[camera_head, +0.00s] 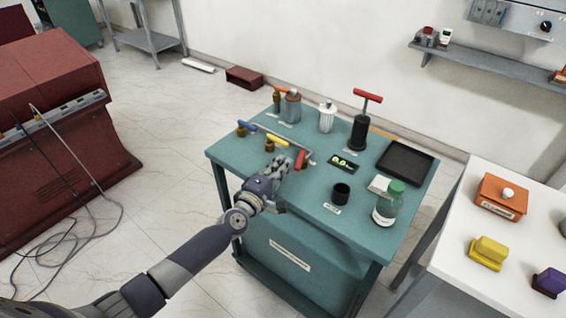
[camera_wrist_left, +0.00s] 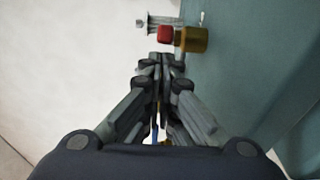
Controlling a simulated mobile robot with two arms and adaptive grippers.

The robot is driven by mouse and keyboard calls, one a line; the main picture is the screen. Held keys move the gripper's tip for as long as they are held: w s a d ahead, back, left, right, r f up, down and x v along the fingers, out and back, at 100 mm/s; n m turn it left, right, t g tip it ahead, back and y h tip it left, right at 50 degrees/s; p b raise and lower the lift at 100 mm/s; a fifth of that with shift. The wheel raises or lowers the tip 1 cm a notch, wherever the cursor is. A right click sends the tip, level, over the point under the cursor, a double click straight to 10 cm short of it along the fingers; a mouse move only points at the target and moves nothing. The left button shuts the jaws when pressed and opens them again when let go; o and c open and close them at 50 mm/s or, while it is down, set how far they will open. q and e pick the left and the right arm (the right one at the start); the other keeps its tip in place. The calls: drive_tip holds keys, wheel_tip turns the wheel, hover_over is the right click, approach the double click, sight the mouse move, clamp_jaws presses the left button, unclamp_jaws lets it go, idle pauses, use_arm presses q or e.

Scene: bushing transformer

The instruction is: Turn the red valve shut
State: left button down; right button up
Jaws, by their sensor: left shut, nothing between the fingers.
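The red valve handle (camera_head: 301,159) sits at the right end of a pipe on the teal table (camera_head: 330,225), beside a yellow handle (camera_head: 277,140) and a blue handle (camera_head: 246,126). My left gripper (camera_head: 284,166) is shut and empty, just left of the red handle. In the left wrist view the fingertips (camera_wrist_left: 161,62) are together. A red handle end (camera_wrist_left: 165,34) and a brass valve body (camera_wrist_left: 193,40) show just beyond them. I cannot tell whether the fingers touch the handle. The gripper hides part of the pipe and valves. My right gripper is out of view.
A black cup (camera_head: 341,193), a green-capped bottle (camera_head: 388,203), a black tray (camera_head: 405,161) and a red-handled black pump (camera_head: 361,125) stand on the table. A white table (camera_head: 470,262) is at the right. Open floor lies to the left.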

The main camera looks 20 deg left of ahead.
use_arm(q)
drive_tip(key=shift+d, duration=0.1)
idle(0.4)
drive_tip(key=shift+d, duration=0.15)
drive_tip(key=shift+s+d+n+y+p, duration=0.1)
drive_tip(key=shift+n+y+p, duration=0.2)
drive_tip(key=shift+y+p, duration=0.15)
drive_tip(key=shift+s+d+n+y+p, duration=0.15)
drive_tip(key=shift+d+n+y+p, duration=0.15)
drive_tip(key=shift+n+y+p, duration=0.4)
